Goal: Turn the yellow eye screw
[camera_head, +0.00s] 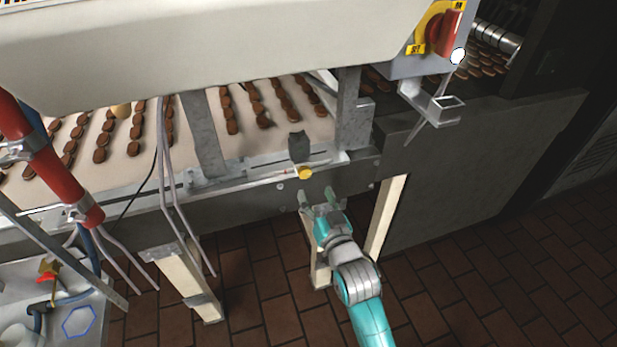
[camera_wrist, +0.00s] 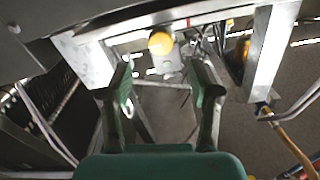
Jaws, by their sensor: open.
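The yellow eye screw (camera_head: 305,173) sits on the front edge of the conveyor frame, below a dark bracket. It shows as a round yellow knob in the wrist view (camera_wrist: 161,43), beyond the fingertips and near the middle between them. My gripper (camera_head: 320,194) is a teal arm's end with dark green fingers, just below and slightly right of the eye screw in the head view. In the wrist view the fingers (camera_wrist: 160,78) stand wide apart with nothing between them. The gripper appears apart from the screw.
The conveyor belt (camera_head: 185,140) carries rows of brown biscuits behind the frame. A red-and-yellow switch (camera_head: 440,30) is on a grey box at upper right. A red pipe (camera_head: 50,165) and cables (camera_head: 170,180) are at left. Pale legs (camera_head: 385,218) stand beside my arm. Tiled floor lies below.

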